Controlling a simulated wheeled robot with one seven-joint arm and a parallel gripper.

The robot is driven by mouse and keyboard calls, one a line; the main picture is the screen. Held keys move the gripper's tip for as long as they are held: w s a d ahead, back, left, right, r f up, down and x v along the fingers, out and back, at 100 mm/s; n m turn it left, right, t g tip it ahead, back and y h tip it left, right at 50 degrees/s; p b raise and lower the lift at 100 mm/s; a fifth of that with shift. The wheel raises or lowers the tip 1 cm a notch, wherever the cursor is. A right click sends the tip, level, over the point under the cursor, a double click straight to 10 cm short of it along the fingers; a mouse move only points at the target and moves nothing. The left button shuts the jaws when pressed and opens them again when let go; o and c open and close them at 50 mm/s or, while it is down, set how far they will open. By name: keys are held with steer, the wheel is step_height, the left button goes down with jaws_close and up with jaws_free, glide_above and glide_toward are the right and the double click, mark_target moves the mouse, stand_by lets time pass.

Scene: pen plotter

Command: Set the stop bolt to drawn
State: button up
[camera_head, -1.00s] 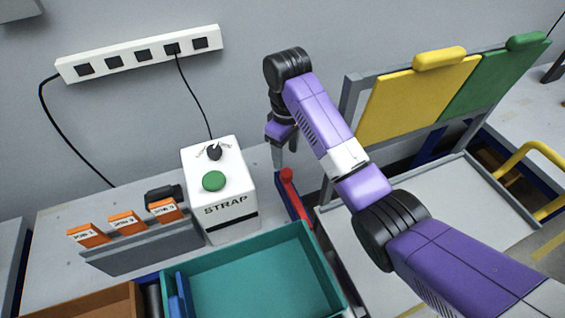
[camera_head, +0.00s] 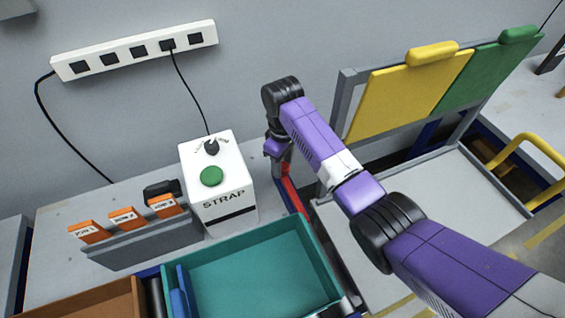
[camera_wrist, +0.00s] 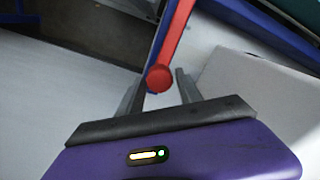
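The stop bolt is a red bar with a round red knob (camera_wrist: 159,77) at its end, lying along a blue strip. In the head view the red bar (camera_head: 291,191) runs beside the white STRAP box, and its knob end is hidden behind my arm. My gripper (camera_head: 281,166) is low over that end, pointing down. In the wrist view my gripper (camera_wrist: 163,84) is open, with the knob between its two grey fingertips. A gap shows on the right; the knob looks close to the left finger, and I cannot tell whether they touch.
The white STRAP box (camera_head: 218,180) with a green button stands left of the bolt. A teal bin (camera_head: 250,280) lies in front. On the right is a grey tray (camera_head: 440,195) with yellow (camera_head: 405,95) and green (camera_head: 490,80) panels standing behind. Orange-tabbed cards (camera_head: 127,217) stand at left.

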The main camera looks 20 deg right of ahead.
jaws_close()
steer(key=shift+w, duration=0.1)
stand_by(1.1)
